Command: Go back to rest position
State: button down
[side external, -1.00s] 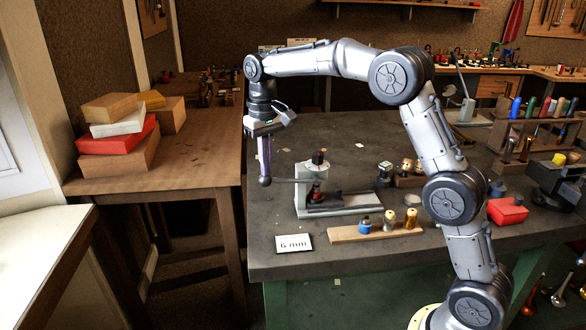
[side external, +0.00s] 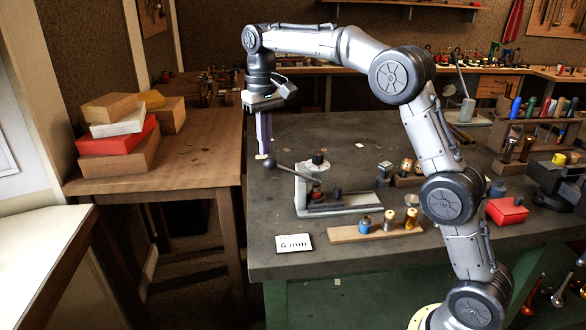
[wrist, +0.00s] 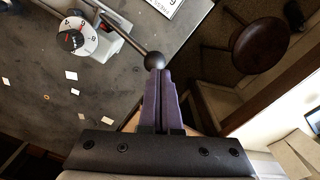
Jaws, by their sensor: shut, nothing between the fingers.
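My gripper (side external: 263,152) points down above the left edge of the dark workbench, its purple fingers shut with nothing between them. In the wrist view the closed fingers (wrist: 158,80) show side by side, with the round black ball (wrist: 155,60) of a lever just beyond their tips. In the side view that ball (side external: 270,164) ends a lever arm on a small grey press (side external: 312,190), just right of and below the fingertips. The two look close, and I cannot tell whether they touch. The press also shows in the wrist view (wrist: 103,45).
A red box (side external: 507,211) is at the right. Stacked boxes (side external: 118,140) sit on the side table. A round stool (wrist: 262,48) stands off the bench.

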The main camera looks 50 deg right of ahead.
jog(key=shift+r, duration=0.2)
jog(key=r, duration=0.1)
jog(key=s+r, duration=0.1)
jog(key=r, duration=0.1)
jog(key=shift+a+r+t, duration=0.1)
jog(key=shift+a+t, duration=0.1)
jog(key=shift+t, duration=0.2)
jog(key=s+a+r+t, duration=0.1)
jog(key=s+r, duration=0.2)
jog(key=s, duration=0.6)
jog(key=s+a+r+t, duration=0.1)
jog(key=s+r, duration=0.3)
jog(key=s, duration=0.4)
jog(key=s+a+f+n+t, duration=0.1)
jog(key=s+f+n+t, duration=0.1)
jog(key=s+f, duration=1.2)
jog(key=shift+s+f+n+t, duration=0.3)
jog(key=shift+f+n+t, duration=0.1)
jog(key=shift+f+n, duration=0.1)
